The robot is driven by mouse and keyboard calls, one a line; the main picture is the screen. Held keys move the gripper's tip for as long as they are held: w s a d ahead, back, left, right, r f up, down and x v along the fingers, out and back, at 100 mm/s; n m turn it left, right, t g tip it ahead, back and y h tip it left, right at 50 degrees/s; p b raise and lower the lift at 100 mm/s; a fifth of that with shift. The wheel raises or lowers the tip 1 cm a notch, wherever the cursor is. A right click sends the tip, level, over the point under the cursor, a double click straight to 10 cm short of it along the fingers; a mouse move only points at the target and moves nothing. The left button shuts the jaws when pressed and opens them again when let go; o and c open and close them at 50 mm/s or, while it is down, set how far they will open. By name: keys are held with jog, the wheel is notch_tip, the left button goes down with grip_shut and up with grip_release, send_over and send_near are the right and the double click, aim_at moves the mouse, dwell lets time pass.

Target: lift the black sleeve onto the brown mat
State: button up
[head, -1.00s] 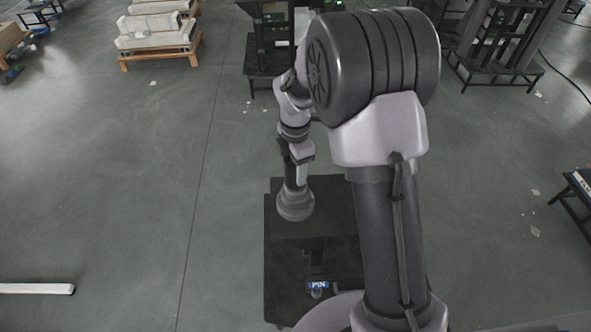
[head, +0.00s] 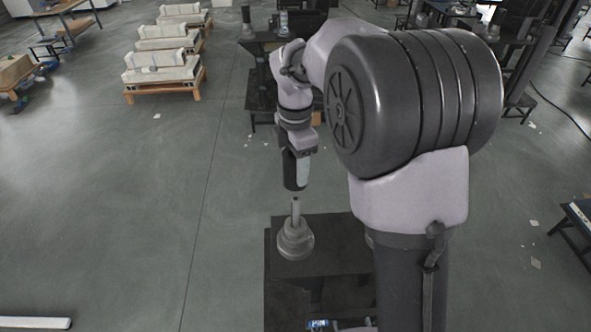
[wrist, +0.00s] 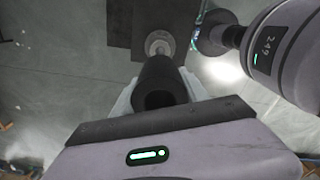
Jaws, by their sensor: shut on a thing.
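The black sleeve (head: 296,171) hangs upright below my gripper (head: 298,152), just above a grey peg on a round stepped base (head: 296,241). In the wrist view the sleeve (wrist: 162,80) sits between the two pale fingers of my gripper (wrist: 160,95), which is shut on it. The stepped base (wrist: 158,43) shows beyond the sleeve's far end, apart from it. The base stands on a dark tabletop (head: 335,245). I cannot pick out a brown mat for certain in either view.
My large arm link covers the right side of the table. A small blue-labelled can (head: 318,324) is at the lower edge. Another dark workstation (head: 262,92) stands farther back. Pallets with white blocks (head: 160,70) are at the upper left.

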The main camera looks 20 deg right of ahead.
jog(key=shift+r+p, duration=0.5)
jog(key=shift+p, duration=0.15)
dwell(0.3)
notch_tip(320, 180, up, 14)
jog(key=p, duration=1.5)
jog(key=shift+r, duration=0.2)
dwell(0.4)
